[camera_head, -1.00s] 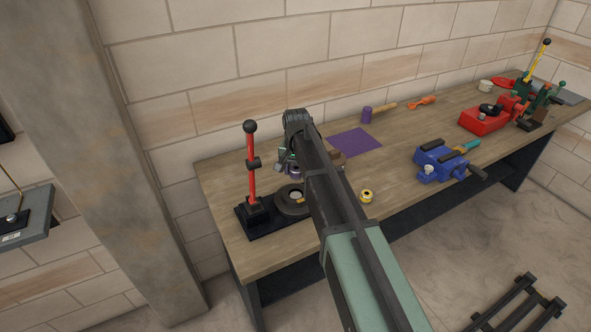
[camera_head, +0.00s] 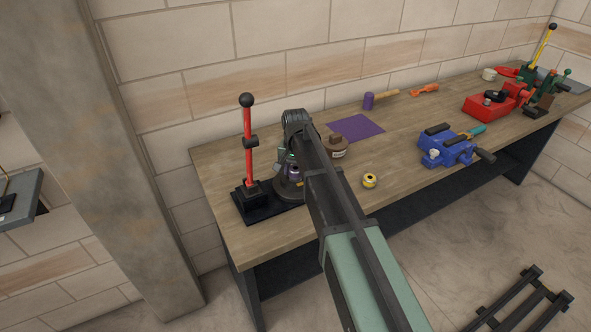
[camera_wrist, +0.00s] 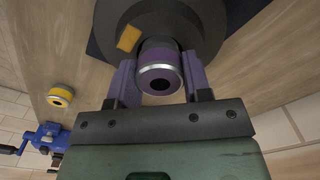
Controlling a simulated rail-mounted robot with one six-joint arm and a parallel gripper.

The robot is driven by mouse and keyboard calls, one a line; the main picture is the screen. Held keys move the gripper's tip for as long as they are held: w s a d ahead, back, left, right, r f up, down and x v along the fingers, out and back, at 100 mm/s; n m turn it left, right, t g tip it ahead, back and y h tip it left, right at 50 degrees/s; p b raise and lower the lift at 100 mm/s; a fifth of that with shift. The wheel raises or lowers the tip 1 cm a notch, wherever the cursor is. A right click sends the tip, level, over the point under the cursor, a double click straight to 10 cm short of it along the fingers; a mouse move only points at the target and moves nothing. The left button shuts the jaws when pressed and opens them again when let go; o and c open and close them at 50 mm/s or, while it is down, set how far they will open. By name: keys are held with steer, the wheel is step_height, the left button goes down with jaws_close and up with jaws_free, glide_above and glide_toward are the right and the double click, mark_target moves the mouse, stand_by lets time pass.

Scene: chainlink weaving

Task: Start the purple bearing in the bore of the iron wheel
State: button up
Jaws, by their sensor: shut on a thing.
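The purple bearing (camera_wrist: 160,57), a short cylinder with a silver band and a dark centre hole, is held between the two purple fingers of my gripper (camera_wrist: 159,72) in the wrist view. The dark round iron wheel (camera_wrist: 112,15) lies directly beyond it, with a yellow mark on its face. The bearing covers the wheel's bore, so I cannot tell whether its far end is inside. In the head view the wheel (camera_head: 281,194) lies on the black press base, and my gripper (camera_head: 288,165) with the bearing (camera_head: 293,173) is over it, partly behind my arm.
A yellow ring (camera_head: 369,181), a brown round part (camera_head: 336,148), a purple mat (camera_head: 357,128) and a blue vise (camera_head: 445,147) are to the right. Bare wood lies around the yellow ring.

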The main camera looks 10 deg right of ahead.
steer(key=shift+f+b, duration=0.6)
steer(key=o, duration=1)
steer(key=shift+o, duration=0.2)
steer(key=shift+r, duration=0.1)
step_height(320, 180, up, 11)
steer(key=p, duration=1.1)
steer(key=s+f+n+b, duration=0.1)
steer(key=s+f+n, duration=0.1)
steer(key=s, duration=1)
steer(key=s+f+n+b, duration=0.1)
steer(key=s+n, duration=0.3)
steer(key=s, duration=0.8)
steer(key=shift+s+f+b, duration=0.35)
steer(key=shift+f+b, duration=0.05)
steer(key=shift+b, duration=0.4)
